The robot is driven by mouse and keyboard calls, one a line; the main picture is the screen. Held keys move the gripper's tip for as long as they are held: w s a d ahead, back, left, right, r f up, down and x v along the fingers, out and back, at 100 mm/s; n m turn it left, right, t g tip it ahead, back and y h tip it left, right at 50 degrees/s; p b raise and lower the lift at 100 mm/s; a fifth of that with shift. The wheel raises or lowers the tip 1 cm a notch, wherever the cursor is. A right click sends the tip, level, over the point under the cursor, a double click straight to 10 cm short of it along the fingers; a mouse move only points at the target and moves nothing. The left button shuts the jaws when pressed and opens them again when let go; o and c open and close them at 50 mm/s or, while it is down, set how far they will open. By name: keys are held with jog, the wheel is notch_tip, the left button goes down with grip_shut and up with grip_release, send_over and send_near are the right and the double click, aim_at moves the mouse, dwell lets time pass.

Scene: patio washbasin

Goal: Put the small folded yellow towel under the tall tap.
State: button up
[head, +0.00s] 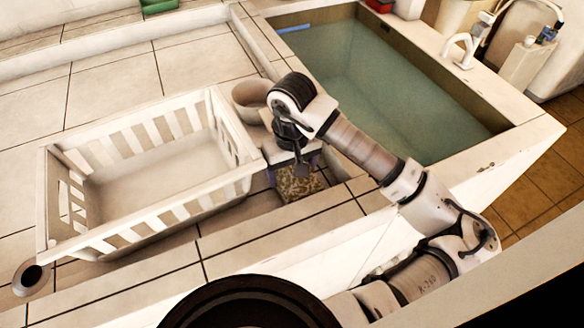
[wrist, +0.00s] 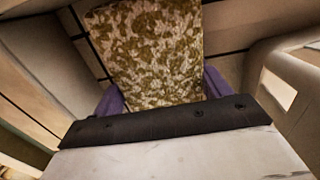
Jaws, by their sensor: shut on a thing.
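My gripper (head: 296,174) points down at the counter between the white basket and the basin, its purple fingers apart at the sides of a patterned olive-yellow and cream folded cloth, which looks like the yellow towel (head: 299,188). In the wrist view the towel (wrist: 145,50) fills the space between the fingers (wrist: 160,95), and my gripper is shut on it. Whether the towel's lower edge touches the counter I cannot tell. A white curved tap (head: 461,48) stands on the far right rim of the basin, well away from my gripper. The spot under its spout is only partly visible.
A white slatted basket (head: 150,215) stands close on the left. A round pot (head: 247,97) is just behind my gripper. Bare tiles (head: 110,75) lie behind the basket.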

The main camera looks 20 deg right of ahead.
jog(key=shift+f+b, duration=0.15)
jog(key=shift+b, duration=0.15)
jog(key=o, duration=0.8)
jog(key=shift+o, duration=0.2)
